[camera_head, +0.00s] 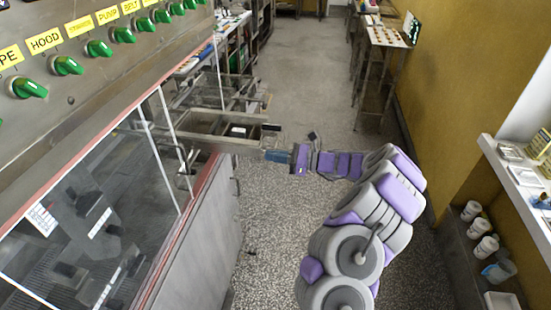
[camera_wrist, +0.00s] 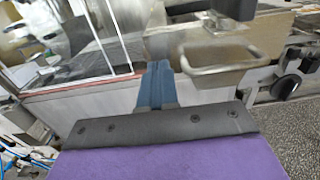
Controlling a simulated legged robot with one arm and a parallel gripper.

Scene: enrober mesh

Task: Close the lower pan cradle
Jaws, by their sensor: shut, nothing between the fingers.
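My gripper (camera_head: 269,155) is shut and empty, just right of the machine's end in the head view. Its blue fingers (camera_wrist: 157,75) are together in the wrist view, pointing at the machine. A metal frame (camera_head: 205,139) sticks out from the machine's end; it looks like the pan cradle and seems to be drawn out. Its outer end lies close to my fingertips. In the wrist view a U-shaped metal handle (camera_wrist: 226,70) is just right of my fingers; I cannot tell whether they touch. The cradle's inner part is hidden by the machine.
The glass-sided machine (camera_head: 190,285) with green knobs (camera_head: 66,66) fills the left. A metal rack (camera_head: 373,80) stands at the back right. A shelf with white tubs (camera_head: 479,229) runs along the right wall. The floor (camera_head: 300,75) between is free.

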